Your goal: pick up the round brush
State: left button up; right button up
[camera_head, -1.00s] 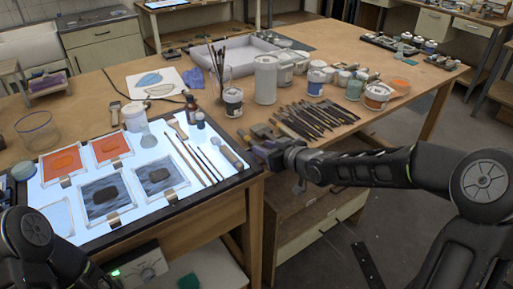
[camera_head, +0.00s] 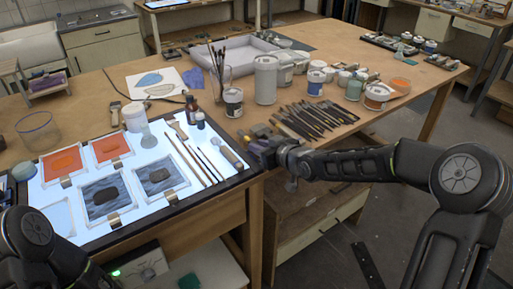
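Several brushes lie on the lit panel (camera_head: 154,128). Two thin, long-handled ones (camera_head: 208,163) lie side by side near its right part, and a wider, flat-looking brush (camera_head: 177,129) lies above them. A thicker tool with a light, rounded body (camera_head: 231,155) lies at the panel's right edge. I cannot tell for sure which is the round brush. My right gripper (camera_head: 252,142) is just right of the panel, close to the thicker tool; its fingers are small and dark, and their opening is unclear. My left arm shows at the lower left, but its gripper is out of view.
Many dark tools (camera_head: 308,119) lie in a row behind my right gripper. A paint jar (camera_head: 233,102), a tall white container (camera_head: 265,80) and a jar of upright brushes (camera_head: 218,69) stand farther back. Framed glass panes (camera_head: 157,175) cover the panel's left and middle.

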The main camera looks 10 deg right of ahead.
grip_shut()
dwell(0.3)
notch_tip(320, 180, up, 10)
dwell(0.5)
dwell(0.5)
